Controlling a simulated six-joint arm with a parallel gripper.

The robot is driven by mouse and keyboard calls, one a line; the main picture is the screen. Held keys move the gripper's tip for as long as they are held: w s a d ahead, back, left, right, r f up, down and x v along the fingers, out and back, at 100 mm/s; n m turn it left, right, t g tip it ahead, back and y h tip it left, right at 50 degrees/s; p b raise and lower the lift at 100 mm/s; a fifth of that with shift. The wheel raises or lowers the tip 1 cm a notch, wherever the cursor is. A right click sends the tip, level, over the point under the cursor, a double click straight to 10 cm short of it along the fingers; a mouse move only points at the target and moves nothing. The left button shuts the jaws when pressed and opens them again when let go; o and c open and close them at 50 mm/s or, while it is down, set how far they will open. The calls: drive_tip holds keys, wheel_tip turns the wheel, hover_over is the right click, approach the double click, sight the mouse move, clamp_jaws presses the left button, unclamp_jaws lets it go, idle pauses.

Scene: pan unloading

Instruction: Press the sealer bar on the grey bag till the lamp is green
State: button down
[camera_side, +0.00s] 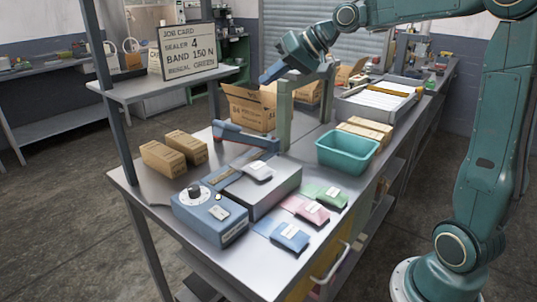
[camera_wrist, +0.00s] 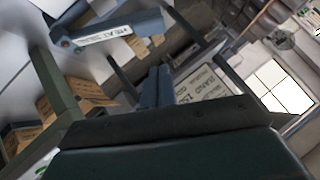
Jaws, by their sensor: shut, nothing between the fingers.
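The sealer (camera_side: 275,192) stands on the bench, with a blue control box (camera_side: 208,222) carrying a dark dial. Its blue sealer bar (camera_side: 245,137) is raised above the bed; the labelled bar also shows at upper left in the wrist view (camera_wrist: 105,33). The grey bag (camera_side: 257,171) with a white label lies on the sealer bed under the bar. My gripper (camera_side: 266,79) is shut and empty, above and behind the bar, apart from it. Its closed fingers show in the wrist view (camera_wrist: 157,84). I cannot make out a lit green lamp.
A green post (camera_side: 284,116) stands behind the sealer. Blue, pink and green packs (camera_side: 290,237) lie in front right. A teal bin (camera_side: 347,152), cartons (camera_side: 174,152) and an open box (camera_side: 250,107) stand around.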

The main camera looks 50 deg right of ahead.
drive_tip(key=shift+w+d, duration=0.5)
drive_tip(key=shift+w, duration=0.05)
drive_tip(key=x, duration=1)
drive_tip(key=shift+a, duration=0.15)
drive_tip(key=shift+a+f, duration=0.35)
drive_tip(key=shift+f, duration=0.25)
drive_tip(key=shift+a+f, duration=0.3)
drive_tip(key=shift+f, duration=0.3)
drive_tip(key=shift+a+f, duration=0.3)
drive_tip(key=shift+f, duration=0.15)
drive_tip(key=shift+a+f, duration=0.1)
